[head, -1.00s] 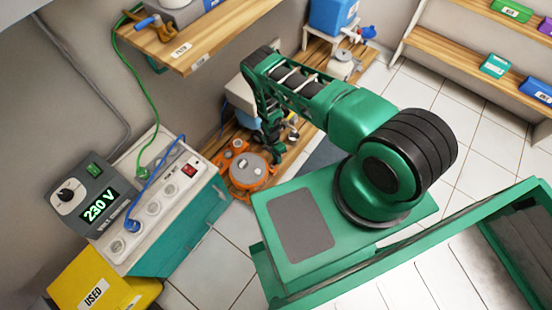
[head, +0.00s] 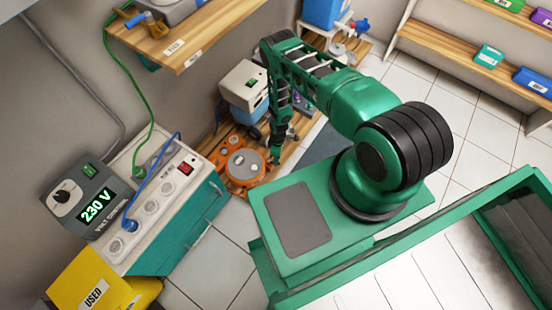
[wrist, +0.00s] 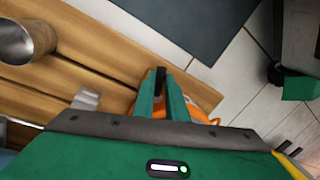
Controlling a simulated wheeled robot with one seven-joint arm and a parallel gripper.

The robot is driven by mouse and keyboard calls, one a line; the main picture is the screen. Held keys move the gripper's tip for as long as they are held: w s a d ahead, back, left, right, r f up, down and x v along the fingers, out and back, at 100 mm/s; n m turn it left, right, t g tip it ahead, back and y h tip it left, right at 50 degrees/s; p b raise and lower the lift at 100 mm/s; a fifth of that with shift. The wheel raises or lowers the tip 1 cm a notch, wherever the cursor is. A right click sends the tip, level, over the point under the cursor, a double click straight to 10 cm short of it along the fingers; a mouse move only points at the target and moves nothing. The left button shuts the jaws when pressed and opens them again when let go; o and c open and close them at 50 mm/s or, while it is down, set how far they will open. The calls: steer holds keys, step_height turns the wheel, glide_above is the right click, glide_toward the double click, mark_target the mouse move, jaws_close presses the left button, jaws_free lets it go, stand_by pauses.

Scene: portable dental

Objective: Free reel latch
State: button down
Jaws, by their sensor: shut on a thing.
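The orange reel (head: 240,187) with a grey round middle lies on the low wooden board against the wall in the head view. Part of its orange rim (wrist: 203,98) shows behind my fingers in the wrist view. My gripper (head: 275,158) points down at the reel's right edge. In the wrist view its two green fingers (wrist: 168,92) are close together, shut on a small dark piece (wrist: 160,76), which appears to be the reel latch. The fingers hide most of this piece, so its position on the reel cannot be told.
A power strip (head: 165,190) with a blue cable and a voltage box (head: 80,200) stand left of the reel. A pale box (head: 243,82) is behind it. A metal cup (wrist: 22,42) shows in the wrist view. White floor tiles (head: 210,262) are clear in front.

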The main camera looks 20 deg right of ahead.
steer(key=m, duration=0.3)
steer(key=a+m, duration=0.1)
steer(key=shift+s+m+t+y, duration=0.3)
steer(key=shift+s, duration=0.1)
stand_by(0.4)
steer(key=c, duration=1.8)
jaws_free()
steer(key=shift+o, duration=0.2)
steer(key=shift+s, duration=0.1)
steer(key=shift+r, duration=0.1)
step_height(320, 180, up, 10)
steer(key=w+d, duration=0.1)
steer(key=shift+d+r, duration=0.2)
steer(key=shift+d, duration=0.2)
